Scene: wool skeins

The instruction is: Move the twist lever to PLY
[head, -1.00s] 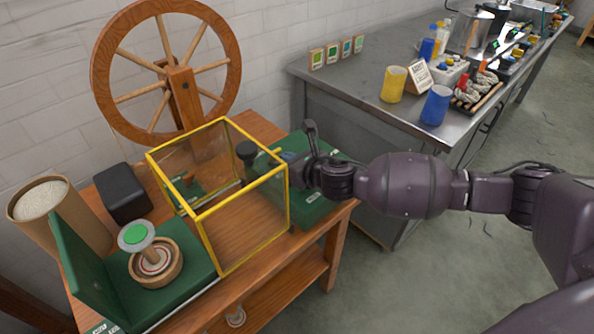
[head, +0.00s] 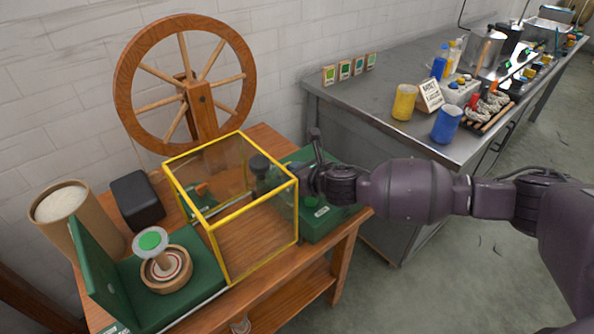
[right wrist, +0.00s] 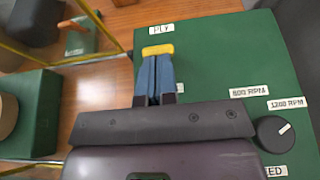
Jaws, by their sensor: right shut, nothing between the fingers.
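The twist lever's yellow tip (right wrist: 157,50) shows in the right wrist view on a green box (right wrist: 215,65), just below the white PLY label (right wrist: 162,28). My right gripper (right wrist: 158,62) is shut and empty; its two blue fingers lie together, their tips right at the near side of the yellow tip. I cannot tell whether they press on it. The rest of the lever is hidden behind the fingers, as is part of another label. In the head view my right gripper (head: 300,181) is over the green box (head: 322,215), beside the yellow-framed guard. My left gripper is not in view.
The clear guard with a yellow frame (head: 230,278) stands close left of my right gripper. A black knob (right wrist: 276,134) with RPM labels sits on the green box. A spinning wheel (head: 185,85) stands behind. A metal table (head: 375,115) with cups is at the right.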

